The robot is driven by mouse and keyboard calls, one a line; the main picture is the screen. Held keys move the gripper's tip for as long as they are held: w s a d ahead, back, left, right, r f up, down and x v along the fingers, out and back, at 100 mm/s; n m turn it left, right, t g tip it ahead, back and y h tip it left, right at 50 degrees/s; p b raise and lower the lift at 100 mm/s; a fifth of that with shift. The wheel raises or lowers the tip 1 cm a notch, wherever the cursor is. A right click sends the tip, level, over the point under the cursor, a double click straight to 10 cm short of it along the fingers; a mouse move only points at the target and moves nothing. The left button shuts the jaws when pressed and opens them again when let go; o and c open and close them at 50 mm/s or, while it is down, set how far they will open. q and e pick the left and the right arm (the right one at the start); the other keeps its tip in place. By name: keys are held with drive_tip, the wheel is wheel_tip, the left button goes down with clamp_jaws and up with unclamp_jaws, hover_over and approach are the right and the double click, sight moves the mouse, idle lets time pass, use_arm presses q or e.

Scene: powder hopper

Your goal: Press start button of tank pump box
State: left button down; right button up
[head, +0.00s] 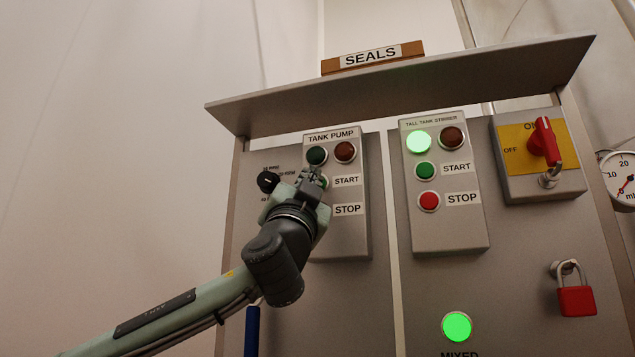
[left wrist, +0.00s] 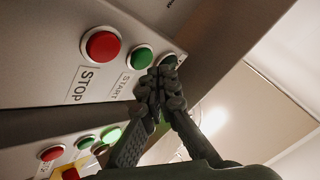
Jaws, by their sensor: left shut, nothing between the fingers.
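The grey tank pump box (head: 355,220) is on the panel at centre, with a dark green lamp (head: 317,155) and a dark red lamp (head: 345,152) on top, both unlit. Its green start button (head: 323,182) is mostly hidden behind my left gripper (head: 313,172); the stop button is hidden. In the left wrist view the start button (left wrist: 141,57) and red stop button (left wrist: 102,45) show clearly. My left gripper (left wrist: 163,80) is shut and empty, its tips beside the start button, towards the lamps. I cannot tell whether they touch the box. My right gripper is out of view.
The tall tank stirrer box (head: 445,225) stands to the right with its green lamp (head: 418,142) lit. A shelf (head: 400,85) overhangs both boxes. A black knob (head: 268,182) is left of my gripper. A red switch (head: 544,142) and padlock (head: 576,300) are farther right.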

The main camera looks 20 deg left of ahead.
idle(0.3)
use_arm(q)
drive_tip(key=shift+w, duration=0.45)
drive_tip(key=shift+b, duration=0.3)
